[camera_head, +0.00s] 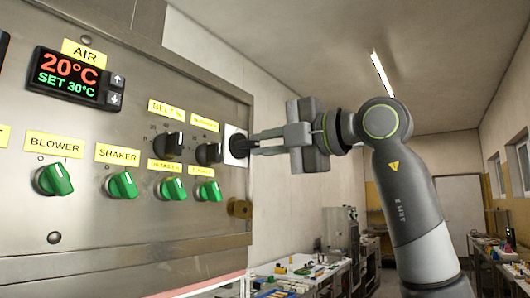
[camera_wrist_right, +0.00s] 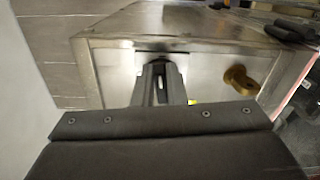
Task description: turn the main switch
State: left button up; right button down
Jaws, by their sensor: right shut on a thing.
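The control cabinet (camera_head: 120,240) fills the left of the head view. The main switch has a pale plate (camera_head: 236,146) on the cabinet's right side, with a dark part at its middle. My right gripper (camera_head: 252,143) reaches in from the right and is shut on the switch's dark part. In the right wrist view the gripper's fingers (camera_wrist_right: 160,85) point at the cabinet side and hide most of the switch. The angle of the switch cannot be told. My left gripper is not in view.
A brass fitting (camera_head: 240,208) sticks out below the switch; it also shows in the wrist view (camera_wrist_right: 238,78). Green knobs (camera_head: 123,185), black knobs (camera_head: 208,153) and an air display (camera_head: 70,75) are on the front panel. A cluttered bench (camera_head: 300,272) stands behind.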

jog(key=shift+f+m+b, duration=0.2)
jog(key=shift+m+b, duration=0.15)
jog(key=shift+m, duration=0.35)
jog(key=c, duration=1.5)
grip_release()
jog(key=shift+d, duration=0.1)
jog(key=shift+o, duration=0.2)
jog(key=b+v, duration=0.5)
jog(key=v, duration=1.2)
jog(key=shift+d, duration=0.15)
